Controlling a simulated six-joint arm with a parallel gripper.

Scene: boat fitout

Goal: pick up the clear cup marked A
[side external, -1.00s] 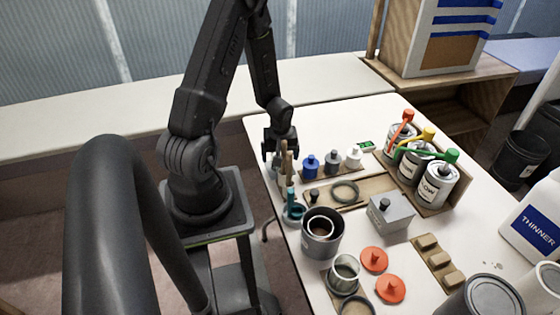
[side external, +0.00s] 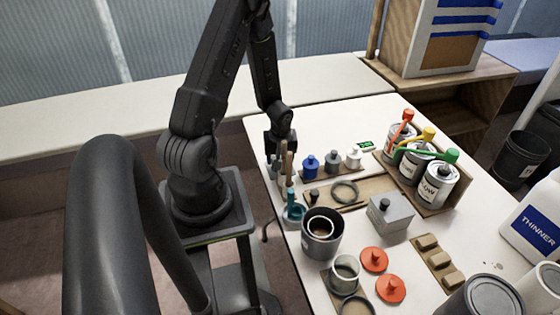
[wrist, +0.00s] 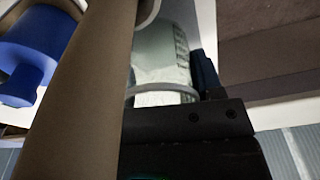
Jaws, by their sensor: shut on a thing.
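A clear, pale cup (wrist: 160,60) with a ring-like rim shows at the middle of the wrist view, against the dark parts of my gripper. My gripper is shut on it; no letter is readable on it. In the side view my gripper (side external: 279,158) is low at the table's far left corner, behind upright wooden sticks (side external: 289,162) that partly hide it and the cup. A tan stick (wrist: 95,95) crosses the wrist view close to the camera and covers part of the cup. Another clear cup (side external: 345,272) stands at the front of the table.
Blue (side external: 310,167), grey and white small bottles stand just right of my gripper. A dark pot (side external: 322,235), a grey box (side external: 390,212) and red lids (side external: 374,259) stand nearer the camera.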

